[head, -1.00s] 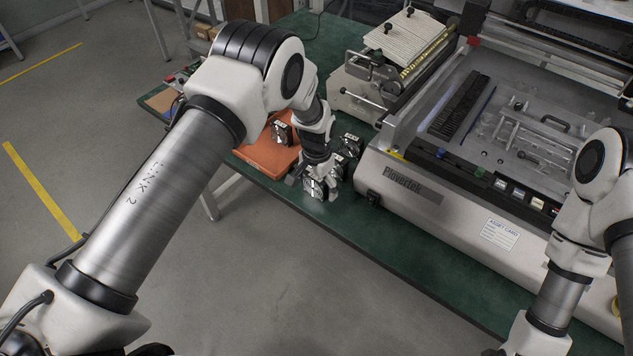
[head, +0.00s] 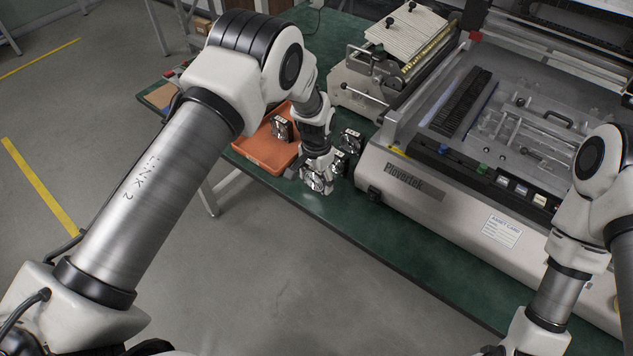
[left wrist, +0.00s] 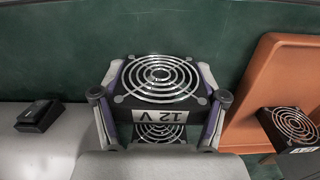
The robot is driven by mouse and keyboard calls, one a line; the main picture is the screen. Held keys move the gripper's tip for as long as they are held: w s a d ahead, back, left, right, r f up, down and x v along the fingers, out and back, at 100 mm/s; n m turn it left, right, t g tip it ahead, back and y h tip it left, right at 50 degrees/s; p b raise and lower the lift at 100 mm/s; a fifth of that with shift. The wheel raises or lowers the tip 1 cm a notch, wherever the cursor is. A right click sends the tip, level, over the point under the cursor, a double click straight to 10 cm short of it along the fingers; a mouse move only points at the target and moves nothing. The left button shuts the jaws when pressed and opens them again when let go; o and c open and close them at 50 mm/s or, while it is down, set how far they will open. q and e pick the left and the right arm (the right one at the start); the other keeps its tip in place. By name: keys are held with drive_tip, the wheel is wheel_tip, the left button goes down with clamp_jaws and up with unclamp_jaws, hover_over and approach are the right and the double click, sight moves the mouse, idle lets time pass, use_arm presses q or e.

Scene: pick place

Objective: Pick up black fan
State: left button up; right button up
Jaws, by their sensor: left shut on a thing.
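My left gripper (head: 317,178) is shut on a black fan (left wrist: 160,80) with a silver ring guard and a white "12 V" label. In the left wrist view its two fingers press on the fan's left and right sides. In the head view this fan (head: 314,184) is at the front of the group, near the table's front edge, partly covered by the gripper. I cannot tell whether it touches the table. A second fan (left wrist: 159,131) stands just behind it in the left wrist view. My right gripper is out of view.
An orange tray (head: 262,153) holds another fan (head: 281,128). A further fan (head: 350,140) stands beside the large grey machine (head: 440,195) on the green table (head: 430,248). A small black block (left wrist: 39,116) lies at the left in the left wrist view.

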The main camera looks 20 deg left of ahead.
use_arm(q)
wheel_tip(320, 180, up, 2)
drive_tip(key=shift+s+r+b, duration=0.15)
drive_tip(key=shift+b, duration=0.25)
drive_tip(key=s+r+b, duration=0.1)
drive_tip(key=s+b, duration=0.2)
drive_tip(key=s, duration=1.3)
drive_tip(key=shift+w+d+r+p, duration=0.1)
drive_tip(key=shift+d+r+p, duration=0.1)
drive_tip(key=shift+r+p, duration=0.85)
drive_tip(key=shift+d+r+p, duration=0.15)
drive_tip(key=shift+r+p, duration=0.4)
drive_tip(key=shift+r, duration=0.95)
drive_tip(key=w+a+n, duration=0.2)
drive_tip(key=w+n, duration=0.2)
drive_tip(key=w, duration=0.1)
drive_tip(key=shift+w+a+n, duration=0.3)
drive_tip(key=shift+w, duration=0.1)
